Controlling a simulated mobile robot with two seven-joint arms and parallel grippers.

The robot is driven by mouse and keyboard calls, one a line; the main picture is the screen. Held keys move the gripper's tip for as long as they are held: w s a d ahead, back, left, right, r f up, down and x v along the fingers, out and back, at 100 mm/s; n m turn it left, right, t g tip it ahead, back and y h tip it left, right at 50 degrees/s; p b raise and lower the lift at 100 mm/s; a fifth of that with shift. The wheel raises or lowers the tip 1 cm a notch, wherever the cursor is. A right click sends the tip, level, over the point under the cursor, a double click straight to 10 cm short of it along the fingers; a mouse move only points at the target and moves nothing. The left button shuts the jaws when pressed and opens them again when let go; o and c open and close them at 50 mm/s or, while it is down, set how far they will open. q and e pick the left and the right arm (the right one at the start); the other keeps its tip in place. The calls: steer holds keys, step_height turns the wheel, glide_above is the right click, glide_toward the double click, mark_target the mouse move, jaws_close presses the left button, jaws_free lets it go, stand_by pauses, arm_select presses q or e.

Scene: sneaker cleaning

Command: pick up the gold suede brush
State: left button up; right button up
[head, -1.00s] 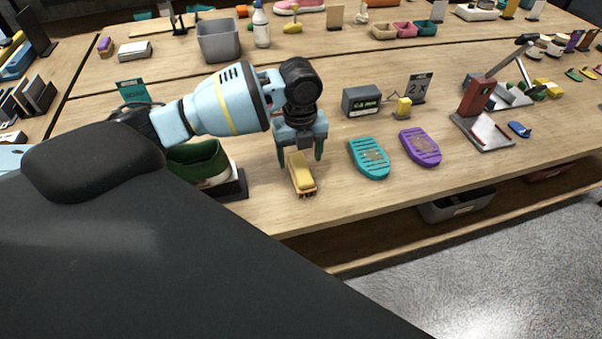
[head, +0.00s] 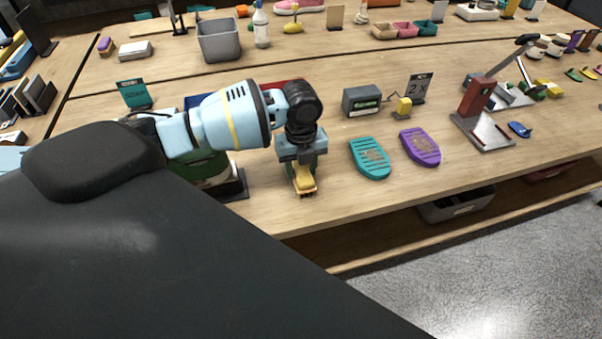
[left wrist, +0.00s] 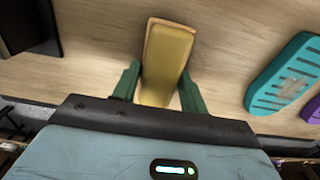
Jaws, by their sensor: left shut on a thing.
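The gold suede brush (head: 305,185) lies on the wooden table near its front edge. It has a yellow-gold top and a paler wooden edge. My left gripper (head: 302,173) is low over the brush, with its fingers around it, and hides its rear part in the head view. In the left wrist view the brush (left wrist: 167,58) lies between the two green fingers of my left gripper (left wrist: 160,90), which is shut on it. The brush looks still at table height. My right gripper is not in view.
A teal sole-shaped piece (head: 369,158) and a purple one (head: 420,147) lie to the right of the brush. A green shoe on a dark stand (head: 232,188) is close on the left. A grey box device (head: 361,100) stands behind. The table front is bare.

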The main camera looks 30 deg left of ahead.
mark_target(301, 167)
arm_select(q)
steer(key=shift+r, duration=0.1)
step_height(301, 167, up, 10)
steer(key=shift+f, duration=0.1)
stand_by(0.5)
